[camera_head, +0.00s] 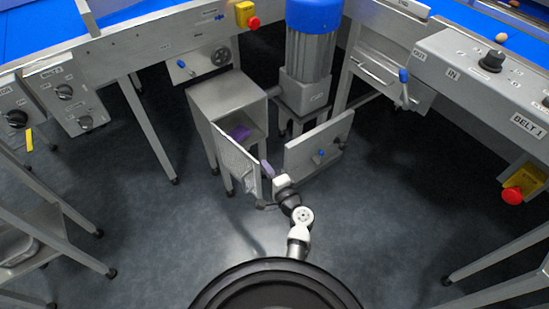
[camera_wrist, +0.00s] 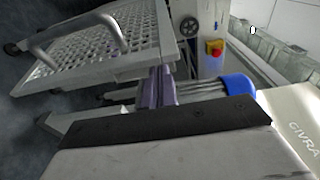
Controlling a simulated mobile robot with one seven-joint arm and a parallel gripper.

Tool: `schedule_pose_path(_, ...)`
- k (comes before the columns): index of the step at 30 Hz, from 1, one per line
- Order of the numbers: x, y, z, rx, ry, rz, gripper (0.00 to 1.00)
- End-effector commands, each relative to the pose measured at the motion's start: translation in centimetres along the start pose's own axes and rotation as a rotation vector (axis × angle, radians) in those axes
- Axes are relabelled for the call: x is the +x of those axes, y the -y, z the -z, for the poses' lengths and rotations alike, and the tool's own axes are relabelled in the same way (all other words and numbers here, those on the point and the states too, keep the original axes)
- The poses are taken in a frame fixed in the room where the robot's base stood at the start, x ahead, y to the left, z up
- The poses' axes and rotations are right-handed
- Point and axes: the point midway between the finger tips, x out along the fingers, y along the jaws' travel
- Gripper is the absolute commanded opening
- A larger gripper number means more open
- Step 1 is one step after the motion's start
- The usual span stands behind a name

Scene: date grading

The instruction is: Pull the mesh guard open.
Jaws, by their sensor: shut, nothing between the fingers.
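The mesh guard (camera_head: 236,158) is a pale perforated panel in a metal frame. In the head view it stands swung out from the front left of a grey metal cabinet (camera_head: 228,92), whose front is open. In the wrist view the mesh guard (camera_wrist: 108,68) fills the upper left, with a grey bar handle (camera_wrist: 75,38) across it. My gripper (camera_head: 266,167) is just right of the guard's outer edge. Its purple fingers (camera_wrist: 156,87) are shut together and empty, beside the guard's frame and off the handle. I cannot tell whether they touch the frame.
A solid grey panel with a blue knob (camera_head: 318,150) stands right of my gripper. A purple thing (camera_head: 239,133) lies inside the cabinet. A blue-topped motor unit (camera_head: 309,52) stands behind. Conveyor frames and legs flank both sides. The dark floor (camera_head: 150,235) at front left is clear.

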Motion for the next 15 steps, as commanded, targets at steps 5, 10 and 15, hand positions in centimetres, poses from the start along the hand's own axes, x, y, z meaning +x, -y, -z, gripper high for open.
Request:
schedule_pose_path(5, -0.7, -0.3, -2.7, 0.001, 0.004, -0.002, 0.00)
schedule_pose_path(10, -1.1, -0.2, -4.3, 0.000, 0.003, -0.001, 0.00)
schedule_pose_path(15, -1.1, -0.1, -5.1, 0.000, 0.004, -0.001, 0.00)
